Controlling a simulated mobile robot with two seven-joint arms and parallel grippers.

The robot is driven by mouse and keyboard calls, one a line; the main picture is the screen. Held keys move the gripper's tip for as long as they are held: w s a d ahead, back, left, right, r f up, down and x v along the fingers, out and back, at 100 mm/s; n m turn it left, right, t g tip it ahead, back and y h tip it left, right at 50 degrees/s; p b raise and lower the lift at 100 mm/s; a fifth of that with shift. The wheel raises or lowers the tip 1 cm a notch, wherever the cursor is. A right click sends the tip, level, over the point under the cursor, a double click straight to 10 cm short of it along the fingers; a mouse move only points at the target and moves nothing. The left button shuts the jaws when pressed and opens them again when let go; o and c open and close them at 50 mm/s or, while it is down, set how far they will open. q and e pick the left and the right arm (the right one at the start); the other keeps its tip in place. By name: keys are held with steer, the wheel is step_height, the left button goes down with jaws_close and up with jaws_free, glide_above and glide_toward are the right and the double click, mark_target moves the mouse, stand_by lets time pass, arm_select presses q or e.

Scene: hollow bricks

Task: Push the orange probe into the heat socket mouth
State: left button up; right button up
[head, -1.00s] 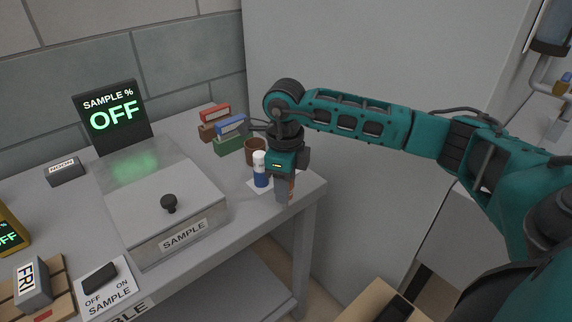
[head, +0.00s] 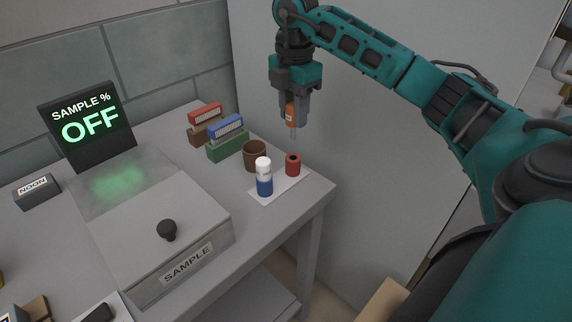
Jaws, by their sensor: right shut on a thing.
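My right gripper (head: 292,112) is shut on the orange probe (head: 291,114), which hangs upright between the fingers. Its thin pale tip (head: 293,133) points down, above and apart from a short red cylinder (head: 293,168) with a dark round hole in its top. This cylinder stands upright on a white card (head: 275,196) near the table's right corner. No label on it is readable, so I cannot tell whether it is the heat socket. My left gripper is not in view.
A blue bottle with a white cap (head: 264,180) stands on the card, left of the red cylinder. Behind are a brown cup (head: 254,155) and green and brown blocks (head: 229,148). The SAMPLE box (head: 160,240) with a black knob fills the table's middle. The screen (head: 88,122) reads OFF.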

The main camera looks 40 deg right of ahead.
mark_target(294, 137)
steer(key=shift+w+d+r+m, duration=0.15)
steer(key=shift+d+r+m, duration=0.1)
steer(key=shift+m, duration=0.35)
steer(key=shift+f, duration=0.15)
step_height(294, 137, down, 4)
steer(key=shift+f+b, duration=0.35)
steer(key=shift+f, duration=0.4)
step_height(294, 137, down, 4)
steer(key=shift+r, duration=0.1)
